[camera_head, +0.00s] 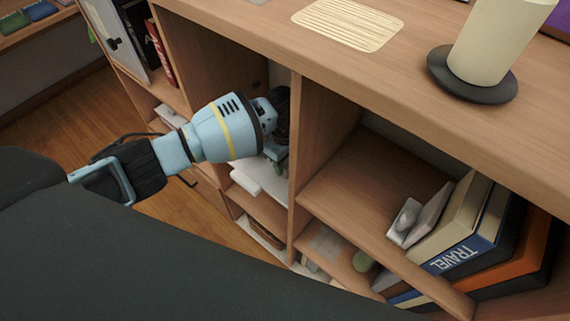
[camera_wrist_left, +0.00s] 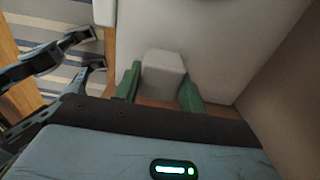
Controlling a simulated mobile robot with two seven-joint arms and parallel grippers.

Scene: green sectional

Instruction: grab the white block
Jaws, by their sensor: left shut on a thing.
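The white block (camera_wrist_left: 163,74) shows in the left wrist view as a small pale block with rounded edges. It sits between the two green fingers of my left gripper (camera_wrist_left: 160,88), which are shut on it. In the head view my left gripper (camera_head: 279,158) reaches from the left into an open shelf compartment, its green fingertips pointing down. I cannot make out the block for sure in the head view. A pale surface (camera_wrist_left: 215,50) lies beyond the block in the left wrist view. My right gripper is not in view.
The wooden shelf unit (camera_head: 340,190) has a divider just right of my left gripper. Books (camera_head: 465,235) and a small grey object (camera_head: 404,219) stand in the right compartment. A cream cylinder (camera_head: 497,45) on a dark round base and a striped mat (camera_head: 348,23) are on top.

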